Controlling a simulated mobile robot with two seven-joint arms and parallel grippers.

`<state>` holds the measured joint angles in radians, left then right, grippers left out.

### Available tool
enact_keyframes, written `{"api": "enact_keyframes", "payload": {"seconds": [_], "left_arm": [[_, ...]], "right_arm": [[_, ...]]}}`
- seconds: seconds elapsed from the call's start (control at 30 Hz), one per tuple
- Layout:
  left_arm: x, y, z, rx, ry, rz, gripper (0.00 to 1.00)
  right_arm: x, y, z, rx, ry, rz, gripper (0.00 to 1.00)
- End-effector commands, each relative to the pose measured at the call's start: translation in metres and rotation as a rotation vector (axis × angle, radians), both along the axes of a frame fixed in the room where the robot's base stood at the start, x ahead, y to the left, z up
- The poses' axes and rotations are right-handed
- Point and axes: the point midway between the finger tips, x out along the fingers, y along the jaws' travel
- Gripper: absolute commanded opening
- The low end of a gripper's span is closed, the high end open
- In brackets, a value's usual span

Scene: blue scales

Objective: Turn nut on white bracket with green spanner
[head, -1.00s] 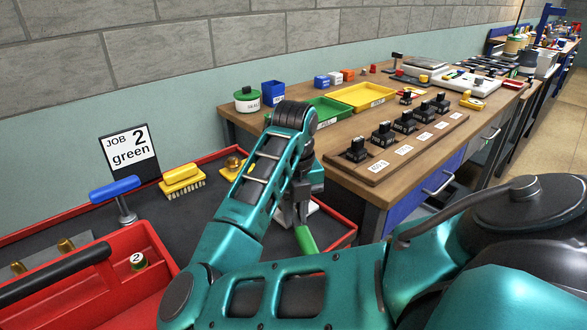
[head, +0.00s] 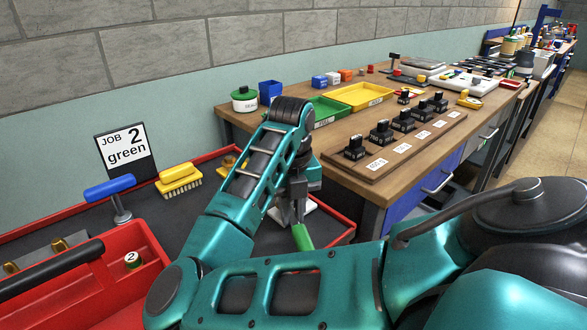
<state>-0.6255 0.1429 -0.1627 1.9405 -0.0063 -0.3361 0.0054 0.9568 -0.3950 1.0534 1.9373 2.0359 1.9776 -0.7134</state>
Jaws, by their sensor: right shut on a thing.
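My right gripper (head: 294,217) points down over the dark bench at its right end. It is shut on the green spanner (head: 302,237), whose green handle shows just below the fingers. A white bracket (head: 309,207) is partly in view behind the fingers. The nut and the spanner's jaw are hidden by my gripper and arm, so I cannot tell whether they touch. My left gripper is out of view.
A red rim (head: 343,236) edges the bench. A red tool carrier (head: 150,285) stands at the lower left. A blue-handled tool (head: 110,188), a yellow brush (head: 179,178) and a "JOB 2 green" sign (head: 126,152) are at the back.

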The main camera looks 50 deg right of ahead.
Motion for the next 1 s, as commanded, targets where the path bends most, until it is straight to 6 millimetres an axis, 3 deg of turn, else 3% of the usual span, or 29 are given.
{"api": "enact_keyframes", "payload": {"seconds": [0.33,1.0], "left_arm": [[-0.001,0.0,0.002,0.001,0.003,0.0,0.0],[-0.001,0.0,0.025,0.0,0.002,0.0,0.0]], "right_arm": [[-0.001,0.001,0.002,0.007,0.006,0.002,0.0],[0.0,0.0,0.038,0.001,-0.001,0.002,0.0]]}}
